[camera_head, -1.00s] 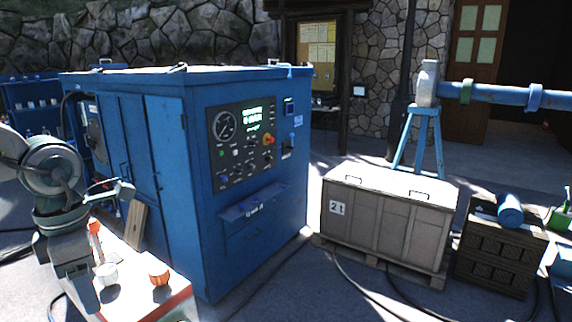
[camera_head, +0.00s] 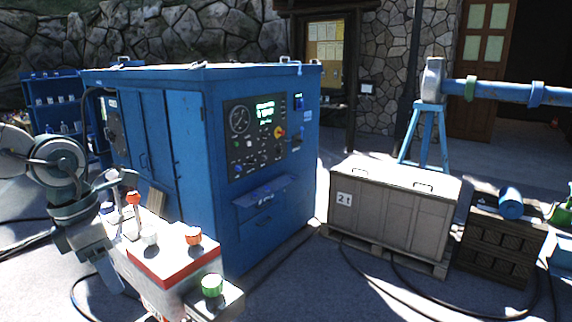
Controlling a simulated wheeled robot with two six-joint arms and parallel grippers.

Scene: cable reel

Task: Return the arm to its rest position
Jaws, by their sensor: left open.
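My left arm comes in from the left edge, with a large round grey joint low in the picture. My left gripper (camera_head: 118,182) appears small and grey-green beside that joint, above the far end of a red-and-white bench top. Its jaws are apart and I see nothing between them. I cannot tell whether it touches anything. My right arm and gripper do not show.
The red-and-white bench (camera_head: 180,265) bears an orange knob (camera_head: 193,236), a white cup (camera_head: 149,236) and a red-topped lever (camera_head: 133,198). A green knob (camera_head: 212,285) sits beside it. A blue control cabinet (camera_head: 262,225) stands behind. A wooden crate (camera_head: 390,215) stands right.

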